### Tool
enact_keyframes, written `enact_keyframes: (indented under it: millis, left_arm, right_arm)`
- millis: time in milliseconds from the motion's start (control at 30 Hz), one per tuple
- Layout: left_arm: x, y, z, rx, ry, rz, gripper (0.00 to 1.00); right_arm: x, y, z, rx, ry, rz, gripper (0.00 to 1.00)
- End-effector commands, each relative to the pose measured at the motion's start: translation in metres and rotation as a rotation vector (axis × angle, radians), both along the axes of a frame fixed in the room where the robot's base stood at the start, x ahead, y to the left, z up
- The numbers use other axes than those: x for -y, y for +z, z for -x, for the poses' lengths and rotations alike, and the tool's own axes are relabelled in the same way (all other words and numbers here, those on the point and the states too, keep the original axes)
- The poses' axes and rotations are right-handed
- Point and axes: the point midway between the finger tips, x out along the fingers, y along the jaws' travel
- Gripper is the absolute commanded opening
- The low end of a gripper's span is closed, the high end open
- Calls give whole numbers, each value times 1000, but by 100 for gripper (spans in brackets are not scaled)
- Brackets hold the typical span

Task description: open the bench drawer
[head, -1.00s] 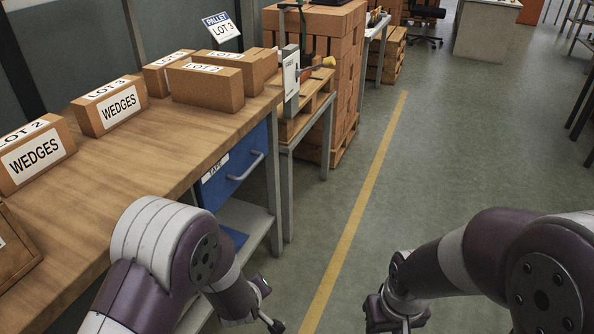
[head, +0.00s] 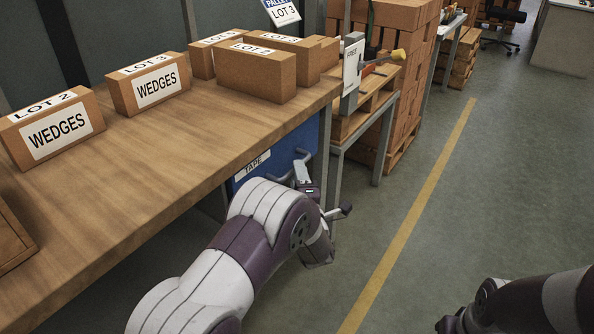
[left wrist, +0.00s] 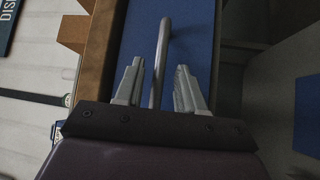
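The bench drawer (head: 244,185) has a blue front with a TAPE label and sits under the wooden bench top, apparently closed. Its grey bar handle (left wrist: 161,60) runs between the two fingers of my left gripper (left wrist: 159,86) in the left wrist view. The fingers are apart, with a gap visible on both sides of the bar. In the head view my left gripper (head: 322,198) is at the drawer's right end, and my arm hides much of the front. My right gripper (head: 447,325) is only partly visible at the bottom edge, away from the bench, fingers unclear.
The bench top (head: 170,150) carries several cardboard boxes, including a WEDGES box (head: 148,85). A bench leg (head: 326,150) stands close to my left gripper. The floor right of the yellow line (head: 410,200) is clear.

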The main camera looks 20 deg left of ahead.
Motion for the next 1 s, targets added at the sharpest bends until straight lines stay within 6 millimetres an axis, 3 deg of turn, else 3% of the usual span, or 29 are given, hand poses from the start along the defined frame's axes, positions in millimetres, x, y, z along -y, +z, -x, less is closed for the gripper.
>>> enact_keyframes:
  millis: [200, 467, 500, 600, 633, 1000]
  left_arm:
    - [-12, 3, -26, -1, -1, -1, 39]
    - [-13, 5, -29, -1, -2, -1, 39]
    - [-13, 5, -29, -1, -2, -1, 36]
    - [-13, 5, -28, -1, -2, -2, 3]
    - [-13, 5, -28, -1, -2, -2, 0]
    - [-5, 3, -25, -2, -3, -1, 0]
  right_arm:
    - [0, -7, 0, 0, 0, 0, 40]
    - [0, -6, 0, 0, 0, 0, 40]
    - [0, -6, 0, 0, 0, 0, 40]
    - [0, -6, 0, 0, 0, 0, 40]
    - [0, -6, 0, 0, 0, 0, 40]
    - [0, -8, 0, 0, 0, 0, 40]
